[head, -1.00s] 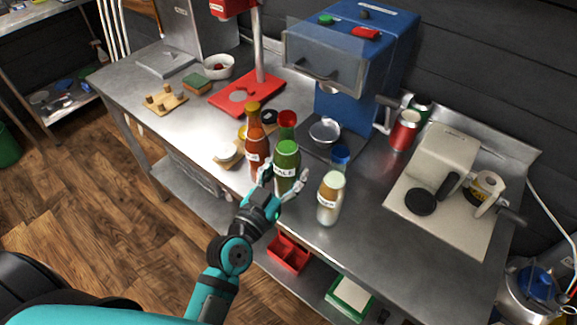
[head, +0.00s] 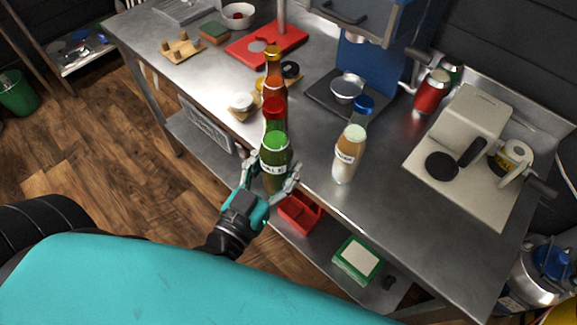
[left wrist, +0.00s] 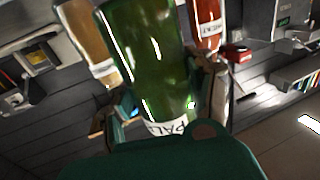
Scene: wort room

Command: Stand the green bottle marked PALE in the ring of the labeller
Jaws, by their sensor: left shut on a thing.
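The green bottle marked PALE (head: 274,150) is between the fingers of my left gripper (head: 272,176), which is shut on it near the table's front edge. It looks roughly upright; whether its base is clear of the table is hard to tell. The left wrist view shows its green glass (left wrist: 150,60) and PALE label close up. The labeller appears to be the cream machine (head: 475,115) with a label roll at the right of the table. A round black part (head: 442,166) on its plate may be the ring. My right gripper is not in view.
The steel table (head: 390,205) is bare in front of the labeller.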

